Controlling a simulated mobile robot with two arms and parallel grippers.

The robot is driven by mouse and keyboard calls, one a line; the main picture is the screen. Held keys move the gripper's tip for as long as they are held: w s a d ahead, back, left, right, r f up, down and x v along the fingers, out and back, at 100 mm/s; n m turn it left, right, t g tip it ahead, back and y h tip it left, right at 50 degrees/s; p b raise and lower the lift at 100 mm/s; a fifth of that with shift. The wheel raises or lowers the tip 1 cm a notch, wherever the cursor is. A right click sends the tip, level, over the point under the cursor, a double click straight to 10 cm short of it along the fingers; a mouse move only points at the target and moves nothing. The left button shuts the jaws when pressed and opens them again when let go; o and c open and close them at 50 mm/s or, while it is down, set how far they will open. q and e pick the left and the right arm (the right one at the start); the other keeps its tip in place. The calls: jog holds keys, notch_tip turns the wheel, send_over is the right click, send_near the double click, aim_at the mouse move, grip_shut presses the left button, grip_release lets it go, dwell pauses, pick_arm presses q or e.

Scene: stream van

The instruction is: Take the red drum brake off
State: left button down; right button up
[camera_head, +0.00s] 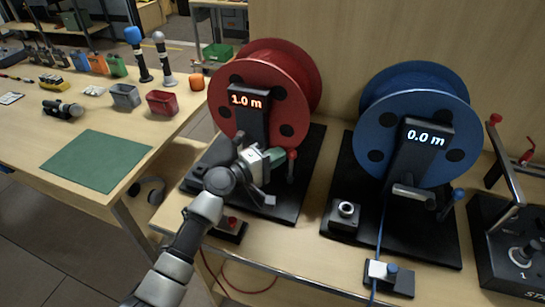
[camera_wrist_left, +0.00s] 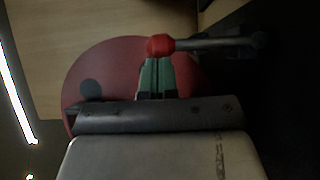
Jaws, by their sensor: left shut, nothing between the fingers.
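The red drum (camera_head: 297,70) stands on a black base on the bench, and its display reads 1.0 m. Its brake lever is a dark rod with a red ball knob (camera_head: 291,155), upright at the drum's lower right. In the left wrist view the red knob (camera_wrist_left: 160,45) is just past my fingertips, with the dark rod (camera_wrist_left: 215,42) running right from it. My left gripper (camera_head: 277,155) is shut and empty, its green-grey fingers pointing at the knob. I cannot tell whether the fingertips touch it. My right gripper is not in view.
A blue drum (camera_head: 415,85) reading 0.0 m stands to the right with its own blue-knobbed lever (camera_head: 458,193). A black box with a red-knobbed lever (camera_head: 495,118) is at far right. A side table (camera_head: 40,125) at left holds a green mat, bins and tools.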

pick_arm(q)
jog(key=s+d+f+m+g+y+p, duration=0.1)
jog(key=s+d+m+y+p, duration=0.2)
jog(key=d+p, duration=0.5)
jog(key=shift+d+f+m+y+p, duration=0.15)
jog(key=shift+d+m+y+p, duration=0.35)
jog(key=shift+m+p, duration=0.7)
jog(key=shift+s, duration=0.1)
dwell(0.3)
